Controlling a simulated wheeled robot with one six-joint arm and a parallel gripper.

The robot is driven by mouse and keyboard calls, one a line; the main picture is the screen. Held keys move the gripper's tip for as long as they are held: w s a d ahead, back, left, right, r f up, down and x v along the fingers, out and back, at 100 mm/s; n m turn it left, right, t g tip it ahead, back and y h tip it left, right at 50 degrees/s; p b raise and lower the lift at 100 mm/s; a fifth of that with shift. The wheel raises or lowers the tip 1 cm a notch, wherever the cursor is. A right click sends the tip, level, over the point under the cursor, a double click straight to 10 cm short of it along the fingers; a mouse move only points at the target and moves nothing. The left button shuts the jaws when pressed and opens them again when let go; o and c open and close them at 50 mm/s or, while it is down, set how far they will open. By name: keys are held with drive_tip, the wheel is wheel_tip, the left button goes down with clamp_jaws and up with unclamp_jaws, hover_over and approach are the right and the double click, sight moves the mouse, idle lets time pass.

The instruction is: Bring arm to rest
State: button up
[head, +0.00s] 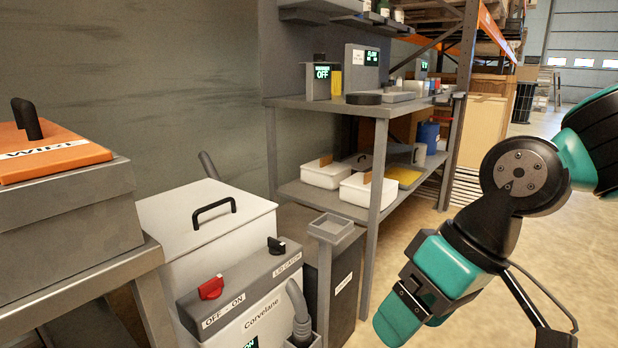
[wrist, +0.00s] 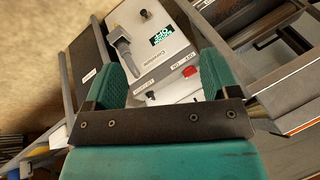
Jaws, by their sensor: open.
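My gripper (wrist: 162,80) shows in the wrist view with its two green fingers spread apart and nothing between them. In the head view my arm is at the right, with its green end low in the picture; the fingertips cannot be made out clearly there. The gripper is in the air, apart from the white tray cleaner (head: 160,222), which stands at the lower middle with its lid down. The cleaner also shows beyond the fingers in the wrist view (wrist: 185,45).
A grey table with an orange-lidded WIPE box (head: 60,150) stands at the left. A grey shelf (head: 350,108) behind holds white bins (head: 326,175) and small devices, one display reading OFF. A small grey post (head: 335,228) stands beside the cleaner. Open floor lies at the right.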

drive_tip(key=s+d+h, duration=0.1)
drive_tip(key=s+d, duration=0.3)
drive_tip(key=s, duration=0.4)
wheel_tip(320, 180, up, 38)
drive_tip(key=w+p, duration=0.1)
drive_tip(key=p, duration=3.7)
drive_tip(key=shift+a, duration=0.3)
